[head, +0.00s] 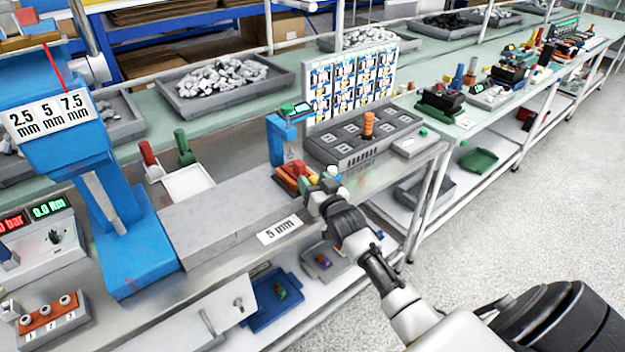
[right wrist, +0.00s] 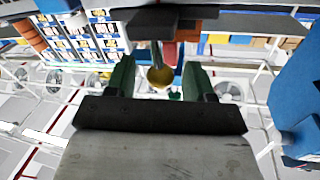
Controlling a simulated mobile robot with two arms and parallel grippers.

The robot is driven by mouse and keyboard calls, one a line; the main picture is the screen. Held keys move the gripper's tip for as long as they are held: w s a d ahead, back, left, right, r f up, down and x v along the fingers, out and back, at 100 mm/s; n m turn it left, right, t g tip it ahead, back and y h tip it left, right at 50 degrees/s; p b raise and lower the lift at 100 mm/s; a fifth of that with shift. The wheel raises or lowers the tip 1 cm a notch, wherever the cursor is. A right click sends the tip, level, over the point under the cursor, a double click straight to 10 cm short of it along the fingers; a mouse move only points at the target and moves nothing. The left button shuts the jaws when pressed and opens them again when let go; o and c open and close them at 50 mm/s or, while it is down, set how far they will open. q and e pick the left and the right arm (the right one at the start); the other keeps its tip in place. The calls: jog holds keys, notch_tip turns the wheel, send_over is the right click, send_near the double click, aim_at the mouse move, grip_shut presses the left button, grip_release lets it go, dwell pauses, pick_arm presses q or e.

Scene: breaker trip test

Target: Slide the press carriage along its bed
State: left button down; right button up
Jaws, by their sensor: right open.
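My right gripper (head: 325,192) reaches in over the front edge of the bench, at the right end of a long grey block (head: 225,213) that looks like the bed. A low red-orange part (head: 290,178), possibly the carriage, sits at that end, below a small blue press frame (head: 278,140); the gripper partly hides it. In the right wrist view my gripper (right wrist: 158,82) is open, its green fingers apart. A round yellow knob (right wrist: 160,76) shows between the fingers; I cannot tell whether they touch it. My left gripper is not in view.
A large blue press (head: 130,230) with a millimetre sign (head: 50,117) stands at the left. A grey socket panel (head: 350,148) with an orange post stands behind my gripper. The floor at right is clear.

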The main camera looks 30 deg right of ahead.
jog(key=shift+w, duration=0.35)
jog(key=shift+c, duration=0.5)
grip_shut()
jog(key=shift+a, duration=0.1)
